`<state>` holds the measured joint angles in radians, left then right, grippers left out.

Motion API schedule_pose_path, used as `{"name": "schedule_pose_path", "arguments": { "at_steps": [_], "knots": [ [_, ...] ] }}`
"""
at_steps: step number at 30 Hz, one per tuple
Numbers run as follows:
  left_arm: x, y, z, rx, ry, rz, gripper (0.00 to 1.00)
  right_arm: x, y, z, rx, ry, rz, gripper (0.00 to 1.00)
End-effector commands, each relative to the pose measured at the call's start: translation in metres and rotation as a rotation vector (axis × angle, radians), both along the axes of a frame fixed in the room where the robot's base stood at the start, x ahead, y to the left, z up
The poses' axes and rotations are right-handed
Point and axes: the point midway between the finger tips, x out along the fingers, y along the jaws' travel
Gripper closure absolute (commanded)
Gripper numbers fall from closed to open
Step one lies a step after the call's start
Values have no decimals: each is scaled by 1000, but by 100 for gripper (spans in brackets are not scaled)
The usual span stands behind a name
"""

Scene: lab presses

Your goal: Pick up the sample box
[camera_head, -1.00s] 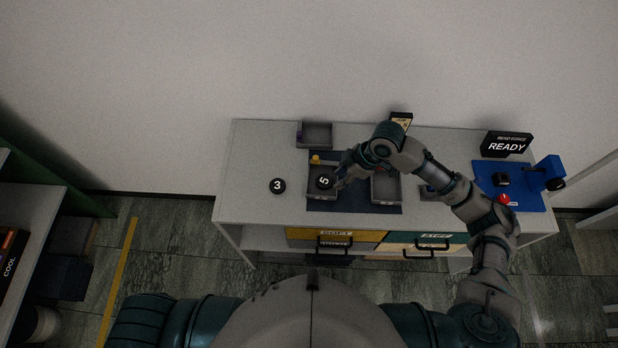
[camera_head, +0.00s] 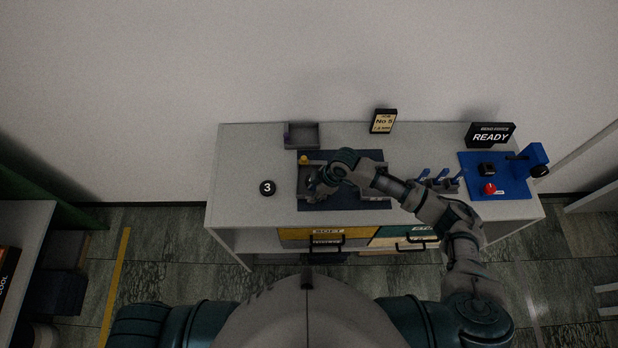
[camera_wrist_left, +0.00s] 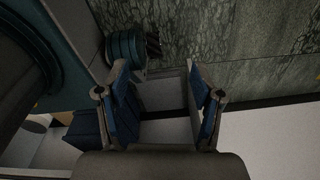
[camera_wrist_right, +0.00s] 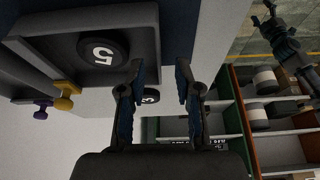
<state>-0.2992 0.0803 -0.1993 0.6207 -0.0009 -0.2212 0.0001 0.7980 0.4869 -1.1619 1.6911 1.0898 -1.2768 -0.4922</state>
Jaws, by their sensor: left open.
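No object labelled as the sample box is legible; the nearest match is a grey open tray holding a black puck marked 5. In the right wrist view this tray (camera_wrist_right: 152,22) and puck (camera_wrist_right: 103,50) lie at upper left. My right gripper (camera_wrist_right: 160,64) is open and empty, its fingers on either side of the tray's wall in the picture; I cannot tell if they touch it. In the head view my right gripper (camera_head: 316,188) covers most of that tray on a dark blue mat (camera_head: 345,205). My left gripper (camera_wrist_left: 165,75) is open and empty in its wrist view, above floor.
A black puck marked 3 (camera_head: 267,188) lies left of the mat. Another grey tray (camera_head: 302,136) stands behind, near a No 5 sign (camera_head: 383,121). A blue press base (camera_head: 505,185) with a READY display (camera_head: 490,135) is at right. Drawers (camera_head: 325,233) are in front.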

Motion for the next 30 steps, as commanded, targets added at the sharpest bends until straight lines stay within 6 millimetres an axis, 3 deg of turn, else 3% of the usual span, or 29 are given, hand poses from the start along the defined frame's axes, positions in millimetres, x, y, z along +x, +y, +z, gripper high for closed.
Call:
{"name": "schedule_pose_path", "arguments": {
  "at_steps": [5,12,13,17,30],
  "knots": [
    [0,-1,3,-1,0,1,33,2,7,-20,-1,-1,0,67],
    [0,-5,2,-6,-1,1,33,2,13,-23,-5,-2,-1,67],
    [0,-5,2,-6,-1,1,33,2,14,-23,-6,-1,-1,69],
    [0,-4,2,-5,-1,1,33,2,15,-23,-7,-1,-1,100],
    [0,5,2,5,0,-2,33,2,9,-21,0,-3,0,100]
  ]
}}
